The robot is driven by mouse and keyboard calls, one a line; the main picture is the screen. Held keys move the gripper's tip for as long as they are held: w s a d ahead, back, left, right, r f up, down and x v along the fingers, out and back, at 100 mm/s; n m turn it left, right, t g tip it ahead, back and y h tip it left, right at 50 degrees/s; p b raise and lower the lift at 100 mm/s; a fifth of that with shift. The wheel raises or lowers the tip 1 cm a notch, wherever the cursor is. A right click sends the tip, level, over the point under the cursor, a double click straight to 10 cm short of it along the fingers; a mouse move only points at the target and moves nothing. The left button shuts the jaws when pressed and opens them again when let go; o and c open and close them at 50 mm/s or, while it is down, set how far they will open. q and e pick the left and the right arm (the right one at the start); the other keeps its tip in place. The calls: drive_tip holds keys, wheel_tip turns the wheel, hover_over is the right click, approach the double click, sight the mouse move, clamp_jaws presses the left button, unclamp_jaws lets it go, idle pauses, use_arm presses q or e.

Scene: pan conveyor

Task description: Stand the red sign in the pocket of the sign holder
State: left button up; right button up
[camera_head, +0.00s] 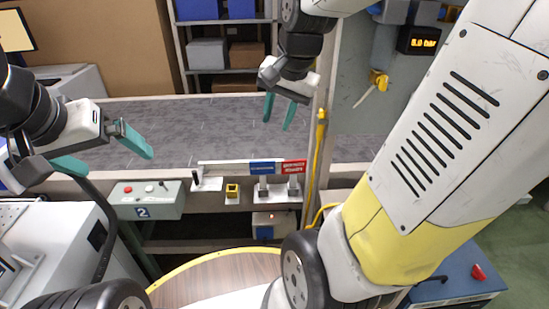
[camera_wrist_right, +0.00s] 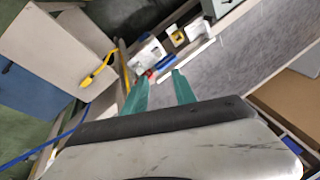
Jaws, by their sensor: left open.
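The red sign (camera_head: 294,166) stands at the right end of a row on the ledge in front of the belt, above a small grey support. It also shows as a small red patch beyond my right fingertips in the wrist view (camera_wrist_right: 149,73). A small yellow block with a dark opening (camera_head: 232,190), on a white plate, looks like the sign holder; it also shows in the wrist view (camera_wrist_right: 179,36). My right gripper (camera_head: 279,115) is open and empty, above the belt, apart from the signs. My left gripper (camera_head: 112,160) is open and empty at the left.
A blue sign (camera_head: 262,168) stands beside the red one, with a long white bar (camera_head: 224,163) to its left. A control box (camera_head: 147,200) marked 2 is at the left. A yellow-edged post (camera_head: 320,140) rises right of the signs. The grey belt (camera_head: 190,125) is clear.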

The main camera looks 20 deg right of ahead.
drive_tip(key=w+d+f+m+g, duration=0.2)
drive_tip(key=w+d+f+m, duration=0.3)
drive_tip(key=w+f+m, duration=0.25)
drive_tip(key=m+g+h, duration=0.1)
drive_tip(key=m+g, duration=0.1)
drive_tip(key=m, duration=0.3)
hover_over(294, 162)
drive_tip(key=f, duration=0.8)
drive_tip(key=shift+w+d, duration=0.1)
drive_tip(key=shift+w, duration=0.1)
drive_tip(key=shift+w+d+f, duration=0.1)
drive_tip(key=shift+d+f, duration=0.05)
drive_tip(key=shift+f, duration=4.1)
drive_tip(key=shift+a+f, duration=0.2)
drive_tip(key=shift+f, duration=0.05)
clamp_jaws()
